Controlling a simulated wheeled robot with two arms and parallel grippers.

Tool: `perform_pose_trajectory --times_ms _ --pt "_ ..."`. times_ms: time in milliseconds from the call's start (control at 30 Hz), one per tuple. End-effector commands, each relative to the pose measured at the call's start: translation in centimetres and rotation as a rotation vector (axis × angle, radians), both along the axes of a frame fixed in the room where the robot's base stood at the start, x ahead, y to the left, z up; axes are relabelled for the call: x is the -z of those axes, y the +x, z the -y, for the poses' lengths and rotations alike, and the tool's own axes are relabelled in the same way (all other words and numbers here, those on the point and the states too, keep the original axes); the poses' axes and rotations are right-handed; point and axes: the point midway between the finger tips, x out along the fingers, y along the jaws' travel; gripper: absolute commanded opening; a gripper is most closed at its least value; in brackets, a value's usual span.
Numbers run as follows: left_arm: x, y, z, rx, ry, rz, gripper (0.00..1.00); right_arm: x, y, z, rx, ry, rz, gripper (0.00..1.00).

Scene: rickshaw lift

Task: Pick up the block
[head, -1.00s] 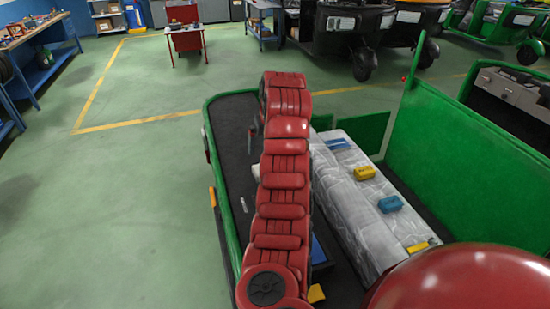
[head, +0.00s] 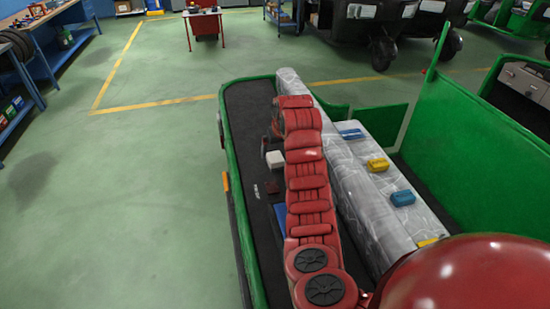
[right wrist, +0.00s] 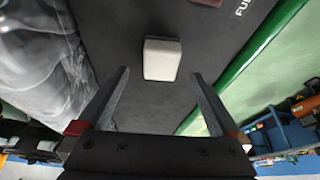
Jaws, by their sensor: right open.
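A white block (head: 275,159) lies on the dark floor of the green rickshaw, just left of my right arm in the head view. It also shows in the right wrist view (right wrist: 162,59), upper middle, ahead of the gap between the fingers. My right gripper (head: 272,136) is small and partly hidden by my arm in the head view, a little beyond the block. In the right wrist view my right gripper (right wrist: 161,74) is open, with its two fingers apart and nothing gripped. My left gripper is not in view.
A plastic-wrapped seat (head: 365,205) runs right of my arm. It carries blue blocks (head: 402,198) and yellow blocks (head: 378,165). The rickshaw's green side wall (head: 236,200) borders the floor on the left. A green panel (head: 470,150) stands at the right.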

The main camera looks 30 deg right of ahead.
Motion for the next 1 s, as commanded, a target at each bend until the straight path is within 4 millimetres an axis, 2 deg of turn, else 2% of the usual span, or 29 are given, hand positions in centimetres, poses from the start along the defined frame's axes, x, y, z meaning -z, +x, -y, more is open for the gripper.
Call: perform_pose_trajectory --times_ms 167,367,533,867,900,1000 --pt "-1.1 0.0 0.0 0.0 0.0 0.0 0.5 0.6 0.4 0.0 0.0 0.001 -0.003 1.0" --pt "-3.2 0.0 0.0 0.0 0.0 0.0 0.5 2.8 1.4 0.0 0.001 0.003 -0.008 1.0" --pt "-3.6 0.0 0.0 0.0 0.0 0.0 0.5 4.3 2.1 0.1 0.0 0.003 -0.002 1.0" --pt "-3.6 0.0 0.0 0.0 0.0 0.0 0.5 4.9 2.3 0.2 -0.001 -0.002 0.003 1.0" --pt "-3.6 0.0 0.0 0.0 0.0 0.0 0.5 4.9 2.3 0.2 -0.001 -0.002 0.002 0.98" --pt "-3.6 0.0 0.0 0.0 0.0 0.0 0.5 4.9 2.3 0.2 -0.001 -0.002 0.002 0.8"
